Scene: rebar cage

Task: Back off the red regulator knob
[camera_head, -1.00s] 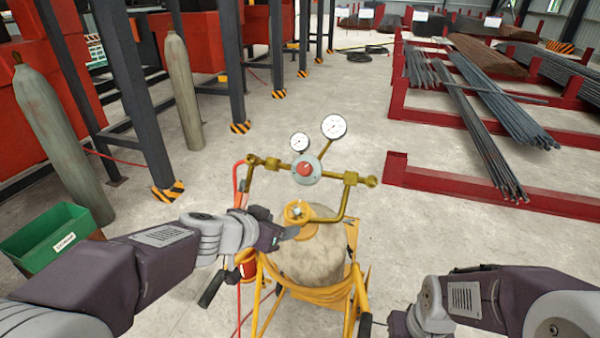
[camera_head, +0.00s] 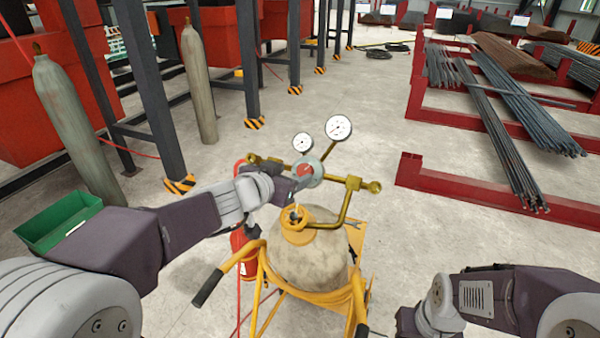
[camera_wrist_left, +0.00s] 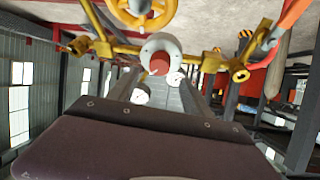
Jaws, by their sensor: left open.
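The red regulator knob (camera_head: 305,169) sits on the round grey regulator body (camera_head: 316,180), between brass pipes and below two white gauges (camera_head: 338,128). In the left wrist view the red knob (camera_wrist_left: 159,64) faces the camera. My left gripper (camera_head: 302,183) is open, close in front of the knob and slightly below it, and partly covers the regulator. In the left wrist view its two dark fingers (camera_wrist_left: 160,82) stand apart on either side of the knob; contact cannot be made out. My right gripper (camera_head: 402,322) is low at the right, mostly hidden by its arm.
The gas cylinder (camera_head: 310,255) with a yellow valve wheel (camera_head: 296,219) stands on a yellow cart (camera_head: 262,290). A red extinguisher (camera_head: 243,252) hangs at its left. A green bin (camera_head: 60,222) and rebar racks (camera_head: 470,190) are farther off. Floor between is clear.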

